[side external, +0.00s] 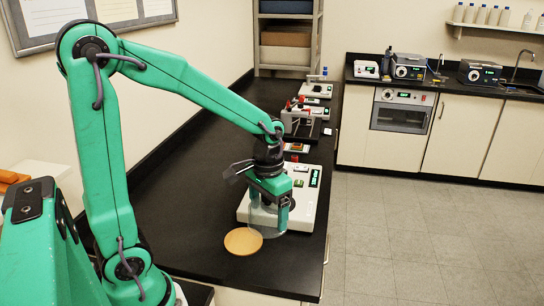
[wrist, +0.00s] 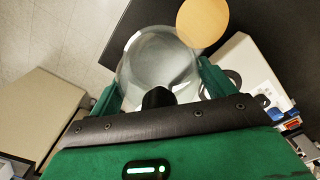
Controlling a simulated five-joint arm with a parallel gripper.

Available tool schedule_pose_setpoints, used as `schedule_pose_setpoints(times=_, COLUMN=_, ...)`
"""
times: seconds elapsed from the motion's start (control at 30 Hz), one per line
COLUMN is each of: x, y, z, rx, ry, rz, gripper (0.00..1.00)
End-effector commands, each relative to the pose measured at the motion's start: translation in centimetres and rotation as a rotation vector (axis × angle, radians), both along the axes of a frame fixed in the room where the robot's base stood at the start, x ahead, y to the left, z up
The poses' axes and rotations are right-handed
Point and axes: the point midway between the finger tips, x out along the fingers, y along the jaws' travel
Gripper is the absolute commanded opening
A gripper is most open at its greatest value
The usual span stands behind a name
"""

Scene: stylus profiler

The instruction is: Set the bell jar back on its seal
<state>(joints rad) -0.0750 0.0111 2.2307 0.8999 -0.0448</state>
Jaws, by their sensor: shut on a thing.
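The clear bell jar (wrist: 158,55) with its dark knob (wrist: 157,98) is between the green fingers of my gripper (wrist: 161,88) in the wrist view. In the side view my gripper (side external: 270,205) points down and is shut on the jar. The jar (side external: 265,224) shows only faintly there, over the near edge of the white profiler (side external: 308,208). Whether it touches anything below is unclear. In the wrist view the white profiler base (wrist: 248,58) is right of the jar. A dark ring (wrist: 236,79) shows on it, partly hidden by a finger; I cannot tell whether it is the seal.
A round tan disc (side external: 243,241) lies on the black bench (side external: 190,222) just left of the profiler; it also shows in the wrist view (wrist: 203,22). Other instruments (side external: 303,122) stand farther back along the bench. The bench's right edge drops to the floor. The bench left of the disc is clear.

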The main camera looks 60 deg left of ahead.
Motion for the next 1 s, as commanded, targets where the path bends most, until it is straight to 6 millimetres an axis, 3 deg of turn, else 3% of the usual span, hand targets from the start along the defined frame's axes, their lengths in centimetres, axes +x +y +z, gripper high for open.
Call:
schedule_pose_setpoints(times=0.3, x=6.5, y=5.7, z=0.0, rx=0.000, ry=0.000, rz=0.192, gripper=0.41)
schedule_pose_setpoints(times=0.5, x=9.6, y=9.7, z=-0.4, rx=0.000, ry=0.000, rz=0.304, gripper=0.41)
schedule_pose_setpoints(times=0.7, x=11.4, y=12.5, z=-0.9, rx=0.000, ry=0.000, rz=0.378, gripper=0.41)
schedule_pose_setpoints(times=1.0, x=12.0, y=13.7, z=-1.1, rx=0.000, ry=-0.001, rz=0.406, gripper=0.41)
